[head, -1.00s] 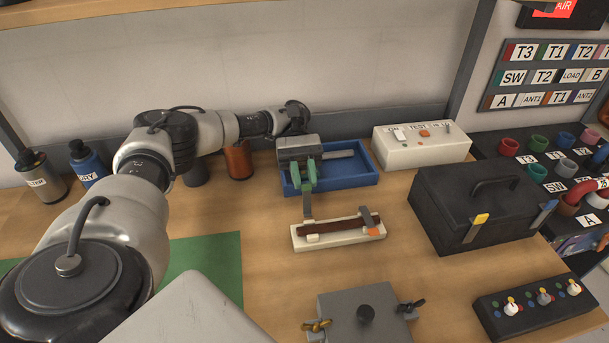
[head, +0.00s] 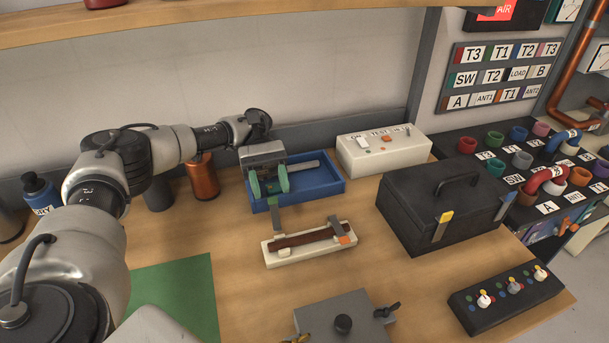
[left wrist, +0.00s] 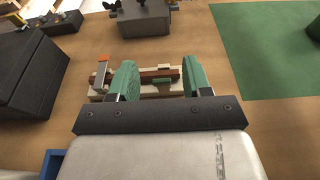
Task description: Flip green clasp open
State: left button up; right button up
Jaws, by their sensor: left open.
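A cream fixture (head: 293,254) holding a brown bar (head: 305,239) lies on the bench. At its left end a strap-like green clasp (head: 275,214) appears to stand up at the bar's back side; its exact angle is hard to tell. At the right end a grey clasp with an orange tip (head: 346,240) lies across the bar. My left gripper (head: 269,187) is open and empty, its green fingers just behind the clasp. In the left wrist view the clasp's green end (left wrist: 162,82) shows between the fingers (left wrist: 160,70), with no contact visible.
A blue tray (head: 325,192) lies under and behind the gripper. A white switch box (head: 384,155) and black toolbox (head: 437,205) stand to the right. A grey box with a knob (head: 343,312) is in front. A green mat (head: 172,295) lies at left.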

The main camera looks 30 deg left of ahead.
pick_arm(q)
jog(key=w+d+r+b, duration=0.1)
jog(key=d+r+b, duration=0.2)
jog(key=d+r, duration=0.6)
jog(key=d, duration=0.2)
jog(key=shift+d, duration=0.35)
jog(key=shift+f, duration=0.1)
